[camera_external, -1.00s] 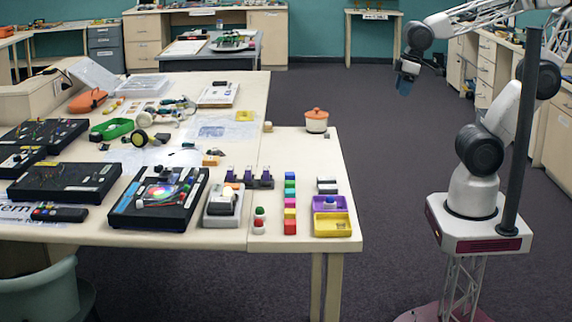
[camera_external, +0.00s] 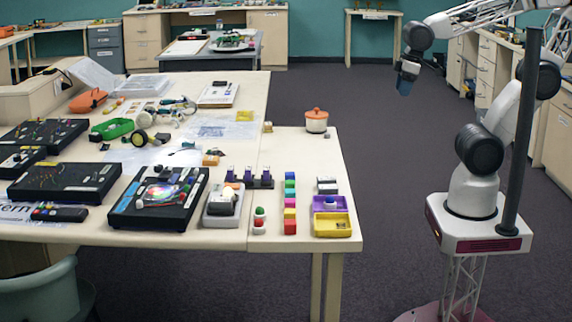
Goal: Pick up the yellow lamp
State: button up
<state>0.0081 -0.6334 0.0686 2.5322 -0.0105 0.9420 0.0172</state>
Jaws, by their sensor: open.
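I cannot clearly pick out a yellow lamp. A small tan-yellow piece (camera_external: 268,127) near the back of the right table may be it, but it is too small to tell. Small domed pieces that look like lamps, one green (camera_external: 259,212) and one red (camera_external: 259,227), stand at the front of the table. My gripper (camera_external: 404,87) is open and hangs in the air right of the table, apart from everything on it. Its fingers are small and dark in this view.
A row of coloured blocks (camera_external: 290,203) stands beside a purple tray (camera_external: 318,204) and a yellow tray (camera_external: 346,229). An orange-lidded pot (camera_external: 316,126) is at the back right. Black boards (camera_external: 122,212) crowd the left. The tabletop between pot and blocks is mostly clear.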

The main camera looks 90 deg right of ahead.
dwell(0.4)
jog(key=w+a+r+n, duration=0.2)
jog(key=w+a+r, duration=0.1)
jog(key=w, duration=0.5)
jog(key=w+a+r+n, duration=0.2)
jog(key=w+a+n, duration=0.1)
jog(key=w, duration=0.5)
jog(key=n+g, duration=0.3)
jog(key=n, duration=1)
send_over(228, 194)
jog(key=d, duration=0.2)
notch_tip(228, 194, down, 13)
jog(key=shift+w+r, duration=0.1)
jog(key=shift+w, duration=0.05)
jog(key=shift+w+a+f+n, duration=0.25)
jog(key=shift+a+f+n, duration=0.05)
jog(key=shift+a, duration=0.15)
jog(key=shift+s+f, duration=0.1)
jog(key=shift+f, duration=1.2)
